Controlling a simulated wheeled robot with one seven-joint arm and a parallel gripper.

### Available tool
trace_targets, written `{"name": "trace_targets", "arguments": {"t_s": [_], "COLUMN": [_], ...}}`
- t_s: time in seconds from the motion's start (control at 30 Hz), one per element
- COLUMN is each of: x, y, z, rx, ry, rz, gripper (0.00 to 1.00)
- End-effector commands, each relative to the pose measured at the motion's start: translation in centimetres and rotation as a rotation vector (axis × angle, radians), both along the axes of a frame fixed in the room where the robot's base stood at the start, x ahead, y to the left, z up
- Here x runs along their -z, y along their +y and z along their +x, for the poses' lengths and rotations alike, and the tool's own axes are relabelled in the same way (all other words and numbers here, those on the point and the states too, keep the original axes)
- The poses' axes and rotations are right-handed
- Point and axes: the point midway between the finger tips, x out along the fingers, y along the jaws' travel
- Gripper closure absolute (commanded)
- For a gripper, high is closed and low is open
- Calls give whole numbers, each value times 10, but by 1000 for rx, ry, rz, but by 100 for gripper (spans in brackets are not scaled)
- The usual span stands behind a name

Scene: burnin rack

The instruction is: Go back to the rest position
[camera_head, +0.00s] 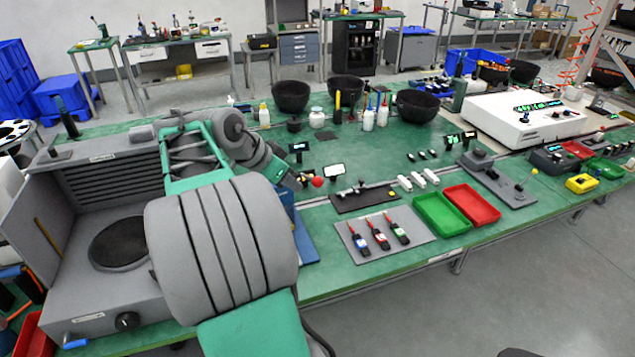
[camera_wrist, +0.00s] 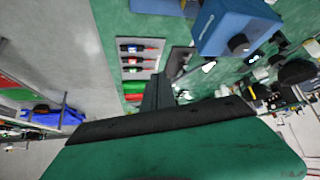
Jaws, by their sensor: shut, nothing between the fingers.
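My arm rises from the bottom of the head view and bends over the grey machine with a round dark plate (camera_head: 120,243). Its far end reaches down to the right over the green bench (camera_head: 330,270). My gripper's fingers are hard to make out in the head view. In the wrist view my gripper (camera_wrist: 160,80) shows as dark fingers, shut and empty, above the bench. A grey mat (camera_head: 418,240) with three small red-tipped devices (camera_head: 380,238) lies to the right of the arm. The mat also shows in the wrist view (camera_wrist: 150,65).
A green bin (camera_head: 440,213) and a red bin (camera_head: 472,204) stand right of the mat. Black bowls (camera_head: 291,96) and bottles (camera_head: 368,117) line the bench's back. A blue block (camera_wrist: 232,25) is close by in the wrist view.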

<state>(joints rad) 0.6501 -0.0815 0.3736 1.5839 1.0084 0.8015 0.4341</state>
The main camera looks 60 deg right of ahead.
Motion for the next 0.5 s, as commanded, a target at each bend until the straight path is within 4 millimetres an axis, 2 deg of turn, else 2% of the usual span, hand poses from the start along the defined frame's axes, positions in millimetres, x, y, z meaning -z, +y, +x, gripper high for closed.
{"name": "trace_targets", "arguments": {"t_s": [0.1,0.2,0.5], "x": [-15,-20,-21], "y": [10,14,15], "z": [6,7,7], "rx": [-2,0,0], "ry": [0,1,1], "rz": [-1,1,1], "gripper": [100,100,100]}}
